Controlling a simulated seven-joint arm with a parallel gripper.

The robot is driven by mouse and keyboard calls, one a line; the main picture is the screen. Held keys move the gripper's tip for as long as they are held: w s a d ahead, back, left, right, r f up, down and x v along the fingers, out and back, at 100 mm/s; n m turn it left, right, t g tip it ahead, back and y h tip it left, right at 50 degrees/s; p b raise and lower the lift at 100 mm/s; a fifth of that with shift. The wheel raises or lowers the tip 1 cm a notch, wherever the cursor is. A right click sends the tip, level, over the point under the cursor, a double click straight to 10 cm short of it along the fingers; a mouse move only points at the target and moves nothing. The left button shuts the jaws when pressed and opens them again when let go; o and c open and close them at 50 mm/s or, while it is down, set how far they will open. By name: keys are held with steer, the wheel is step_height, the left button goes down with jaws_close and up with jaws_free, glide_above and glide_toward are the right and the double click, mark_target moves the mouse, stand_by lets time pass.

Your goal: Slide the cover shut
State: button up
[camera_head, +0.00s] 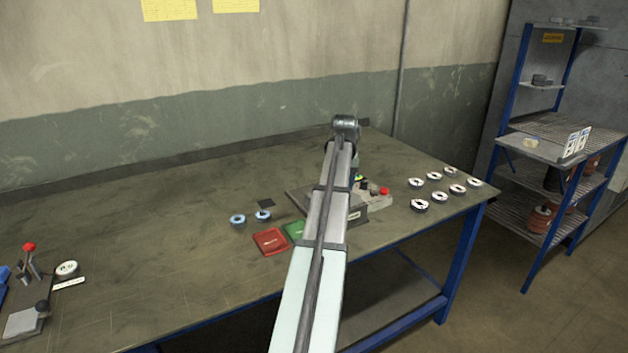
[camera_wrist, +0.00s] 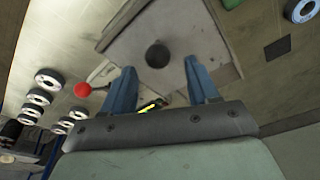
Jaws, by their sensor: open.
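A grey machine (camera_head: 357,214) stands on the bench, mostly hidden behind my arm in the head view. In the wrist view, a flat grey plate (camera_wrist: 190,28), which looks like the cover, bears a dark round knob (camera_wrist: 157,55). My gripper (camera_wrist: 161,72) is open, with its two blue fingers apart on either side of the knob in the picture. The knob shows in the gap near the fingertips; I cannot tell whether a finger touches it. The gripper itself is hidden in the head view. How far the cover is open is unclear.
A red-tipped lever (camera_wrist: 82,90) is close to the left finger; its red ball also shows in the head view (camera_head: 384,191). Several discs (camera_head: 434,175) lie to the right. A red tray (camera_head: 270,241), a green tray (camera_head: 294,230) and two blue-rimmed discs (camera_head: 238,219) are left.

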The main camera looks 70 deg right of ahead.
steer(key=shift+r, duration=2.65)
